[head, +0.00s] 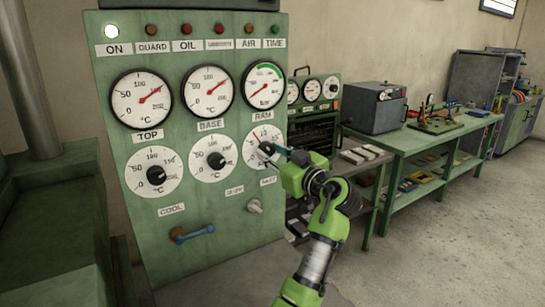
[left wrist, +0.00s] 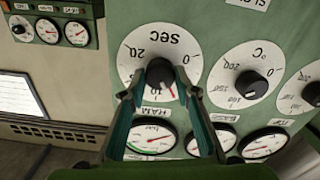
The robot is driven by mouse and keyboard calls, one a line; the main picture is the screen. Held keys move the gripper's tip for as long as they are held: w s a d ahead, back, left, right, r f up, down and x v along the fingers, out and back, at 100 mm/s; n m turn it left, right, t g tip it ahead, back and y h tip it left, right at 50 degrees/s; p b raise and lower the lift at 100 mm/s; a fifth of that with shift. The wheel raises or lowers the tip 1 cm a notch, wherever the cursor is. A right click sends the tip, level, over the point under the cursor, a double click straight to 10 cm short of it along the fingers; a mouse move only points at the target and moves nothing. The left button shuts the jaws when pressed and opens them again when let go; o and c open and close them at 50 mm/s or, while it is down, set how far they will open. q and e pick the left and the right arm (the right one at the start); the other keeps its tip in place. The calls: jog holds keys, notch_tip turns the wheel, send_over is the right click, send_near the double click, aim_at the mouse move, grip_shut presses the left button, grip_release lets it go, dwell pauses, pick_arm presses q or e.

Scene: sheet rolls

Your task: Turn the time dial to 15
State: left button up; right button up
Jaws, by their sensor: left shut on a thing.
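The time dial (head: 252,140) is a white round face on the green panel, below the RAM gauge. In the left wrist view, the picture is upside down and the dial (left wrist: 134,52) shows SEC, 0 and 20. Its black knob (left wrist: 159,71) sits in the middle of the face. A red mark shows on the face just below the knob in that view; the exact reading is hard to tell. My left gripper (head: 273,151) is shut on the knob, one finger on each side (left wrist: 160,86). The fingers hide part of the face. My right gripper is not in view.
Two more dials, BASE (head: 213,160) and TOP (head: 153,172), sit left of the time dial. Gauges fill the row above. A small grey switch (head: 255,206) and a blue-handled lever (head: 193,234) are below. A green workbench (head: 425,140) stands at right.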

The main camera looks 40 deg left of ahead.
pick_arm(q)
jog(key=m, duration=0.4)
jog(key=shift+r+m, duration=0.1)
jog(key=shift+m, duration=0.3)
jog(key=m+p, duration=0.1)
jog(key=m, duration=0.1)
jog(key=shift+m, duration=0.3)
jog(key=m+p, duration=0.1)
jog(key=m, duration=0.1)
jog(key=shift+r+m+p, duration=0.1)
jog(key=shift+m+p, duration=0.3)
jog(key=m+p, duration=0.3)
jog(key=m, duration=0.1)
jog(key=shift+m+p, duration=1.25)
jog(key=shift+m, duration=0.85)
jog(key=o, duration=1.1)
jog(key=shift+f, duration=0.2)
jog(key=shift+d, duration=0.1)
